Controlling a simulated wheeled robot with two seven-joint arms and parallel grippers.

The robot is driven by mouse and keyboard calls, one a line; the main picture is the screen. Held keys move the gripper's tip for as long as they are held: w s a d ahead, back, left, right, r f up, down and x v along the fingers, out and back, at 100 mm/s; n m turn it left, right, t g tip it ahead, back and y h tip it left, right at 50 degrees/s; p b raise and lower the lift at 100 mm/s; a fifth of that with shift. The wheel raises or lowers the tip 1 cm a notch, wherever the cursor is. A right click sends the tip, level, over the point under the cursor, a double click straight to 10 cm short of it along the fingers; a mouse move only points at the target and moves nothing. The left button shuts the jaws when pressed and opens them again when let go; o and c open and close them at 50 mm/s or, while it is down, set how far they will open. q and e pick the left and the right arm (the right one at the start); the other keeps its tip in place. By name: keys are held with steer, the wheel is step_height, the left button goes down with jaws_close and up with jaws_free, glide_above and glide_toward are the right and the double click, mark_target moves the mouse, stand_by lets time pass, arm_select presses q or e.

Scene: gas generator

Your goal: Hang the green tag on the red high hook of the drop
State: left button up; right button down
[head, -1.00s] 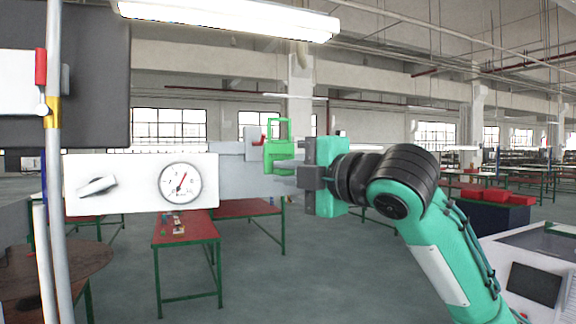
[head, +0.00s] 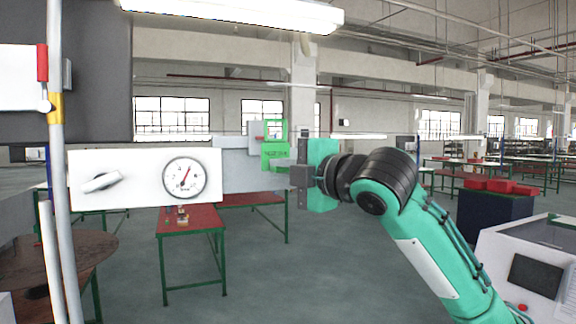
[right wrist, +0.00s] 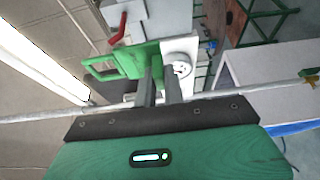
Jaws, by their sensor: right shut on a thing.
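The green tag (head: 276,157) has a solid lower plate and an open rectangular loop on top. My right gripper (head: 284,164) is shut on its lower plate and holds it upright, in front of the grey panel of the drop. The red high hook (head: 258,138) shows just left of the loop, on a small light plate. In the right wrist view the tag (right wrist: 143,54) lies across the fingers (right wrist: 158,85), and the red hook (right wrist: 118,28) is beyond it. Whether the loop touches the hook I cannot tell. My left gripper is out of view.
A white panel with a gauge (head: 184,178) and a lever handle (head: 101,182) is left of the tag. A grey pole (head: 62,220) stands at the far left. Red-topped tables (head: 190,222) stand behind. A white machine (head: 535,270) is at lower right.

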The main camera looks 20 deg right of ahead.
steer(key=shift+w+f+p, duration=0.1)
steer(key=shift+w+p, duration=0.3)
steer(key=shift+w, duration=0.65)
steer(key=shift+w+a+p, duration=0.1)
steer(key=shift+w+p, duration=1.1)
steer(key=shift+w, duration=1.15)
steer(key=w+f, duration=0.2)
steer(key=shift+w, duration=0.3)
steer(key=c, duration=1.4)
jaws_free()
